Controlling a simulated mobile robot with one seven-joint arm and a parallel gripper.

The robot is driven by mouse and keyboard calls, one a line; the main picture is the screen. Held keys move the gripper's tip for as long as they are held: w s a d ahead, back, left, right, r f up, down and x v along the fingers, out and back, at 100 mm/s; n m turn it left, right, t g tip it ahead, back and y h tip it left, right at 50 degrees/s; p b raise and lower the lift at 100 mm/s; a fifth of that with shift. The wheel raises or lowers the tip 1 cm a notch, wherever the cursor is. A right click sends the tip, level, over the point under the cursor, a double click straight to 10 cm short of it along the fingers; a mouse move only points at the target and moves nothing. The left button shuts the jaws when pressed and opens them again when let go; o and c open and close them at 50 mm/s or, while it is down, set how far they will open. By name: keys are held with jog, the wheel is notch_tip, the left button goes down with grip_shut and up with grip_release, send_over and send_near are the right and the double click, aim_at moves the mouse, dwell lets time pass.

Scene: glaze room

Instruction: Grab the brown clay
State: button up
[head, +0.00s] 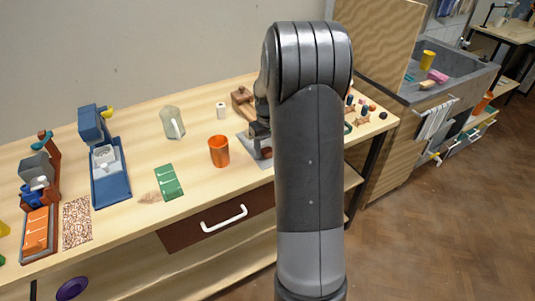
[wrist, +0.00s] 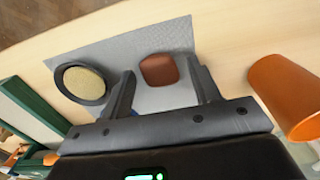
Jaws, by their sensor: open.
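The brown clay (wrist: 159,69) is a small reddish-brown lump with rounded corners. It lies on a grey mat (wrist: 115,48) in the wrist view. My gripper (wrist: 160,72) is open, with one finger on each side of the clay in the picture. I see no contact between the fingers and the clay. In the head view my gripper (head: 261,142) is over the grey mat (head: 244,138), largely behind my arm. The clay cannot be made out there.
An orange cup (wrist: 288,95) stands close to the right finger; it also shows in the head view (head: 219,151). A black-rimmed round dish with a tan inside (wrist: 86,82) is left of the gripper. A pale pitcher (head: 173,122) and green package (head: 169,181) stand farther left.

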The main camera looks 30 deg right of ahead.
jog(key=shift+f, duration=0.9)
jog(key=shift+c, duration=0.2)
jog(key=c, duration=1)
